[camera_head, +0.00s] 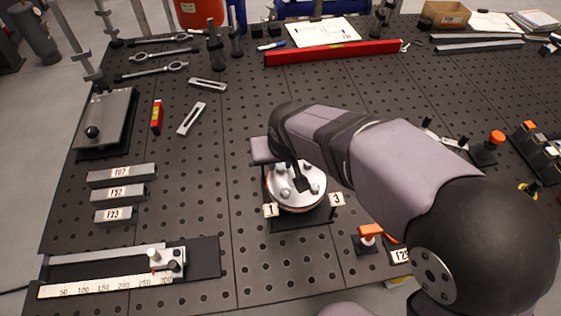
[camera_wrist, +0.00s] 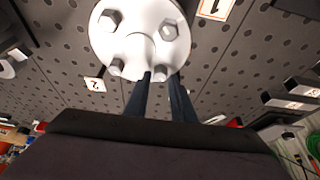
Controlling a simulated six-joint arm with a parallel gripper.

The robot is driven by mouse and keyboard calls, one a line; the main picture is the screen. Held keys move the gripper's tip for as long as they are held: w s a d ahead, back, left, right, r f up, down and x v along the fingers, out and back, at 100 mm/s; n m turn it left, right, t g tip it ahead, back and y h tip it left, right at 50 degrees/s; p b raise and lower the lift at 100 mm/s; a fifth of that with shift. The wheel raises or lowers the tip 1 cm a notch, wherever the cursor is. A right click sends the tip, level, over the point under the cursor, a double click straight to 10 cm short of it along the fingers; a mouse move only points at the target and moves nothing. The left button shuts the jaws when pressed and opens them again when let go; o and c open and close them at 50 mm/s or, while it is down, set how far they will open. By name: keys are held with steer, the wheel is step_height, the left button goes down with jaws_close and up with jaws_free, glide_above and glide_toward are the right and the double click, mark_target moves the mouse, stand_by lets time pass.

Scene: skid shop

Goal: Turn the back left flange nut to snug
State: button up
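A round white flange (camera_head: 312,192) sits on a dark stand in the middle of the bench, with several hex nuts on its face and a raised hub. In the wrist view the flange (camera_wrist: 128,42) fills the top middle. My gripper (camera_wrist: 161,79) reaches in from below with its two dark fingers apart. The back left nut (camera_wrist: 160,73) shows between the fingertips; I cannot tell whether they touch it. The neighbouring nut (camera_wrist: 116,67) is outside the fingers.
Orange-topped clamp (camera_head: 370,233) is at front right. Labelled blocks (camera_head: 120,194) lie left, a red level (camera_head: 335,52) at the back.

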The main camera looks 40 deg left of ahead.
mark_target(283, 182)
steer(key=shift+o, duration=0.9)
steer(key=shift+d, duration=0.1)
steer(key=b+v, duration=0.2)
steer(key=v, duration=0.5)
steer(key=shift+r, duration=0.2)
